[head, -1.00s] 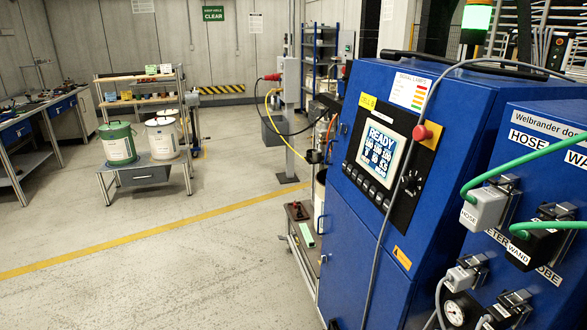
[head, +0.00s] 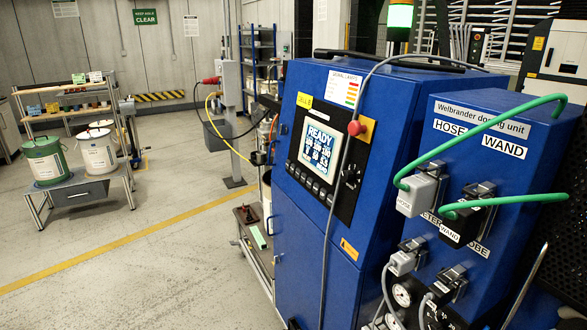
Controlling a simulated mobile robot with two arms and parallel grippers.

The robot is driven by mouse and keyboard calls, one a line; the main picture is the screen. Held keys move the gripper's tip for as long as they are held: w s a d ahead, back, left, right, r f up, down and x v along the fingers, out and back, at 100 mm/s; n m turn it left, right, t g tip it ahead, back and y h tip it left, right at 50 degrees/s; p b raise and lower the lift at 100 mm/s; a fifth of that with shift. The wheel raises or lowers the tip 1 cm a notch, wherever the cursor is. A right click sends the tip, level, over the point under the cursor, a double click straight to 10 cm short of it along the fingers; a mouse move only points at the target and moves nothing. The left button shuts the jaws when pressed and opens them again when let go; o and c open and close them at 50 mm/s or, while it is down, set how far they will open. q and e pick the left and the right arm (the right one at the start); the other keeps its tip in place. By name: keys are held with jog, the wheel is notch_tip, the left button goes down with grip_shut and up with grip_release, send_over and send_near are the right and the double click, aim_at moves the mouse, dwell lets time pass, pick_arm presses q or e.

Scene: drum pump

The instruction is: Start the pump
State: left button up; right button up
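The blue pump cabinet (head: 385,140) stands right of centre. Its screen (head: 320,145) reads READY with numbers below. A row of dark buttons (head: 308,182) runs under the screen, and a dark round knob (head: 351,177) sits to its right. A red mushroom button (head: 355,128) on a yellow-orange plate is at the screen's upper right. The dosing unit (head: 490,140), labelled Welbrander, stands at the right with plugs marked HOSE (head: 418,194) and WAND (head: 466,222). Neither of my grippers is in view.
A low bench (head: 85,188) at left holds two drums, one green (head: 45,160) and one white (head: 97,152). A small trolley (head: 254,240) stands close by the cabinet's left side.

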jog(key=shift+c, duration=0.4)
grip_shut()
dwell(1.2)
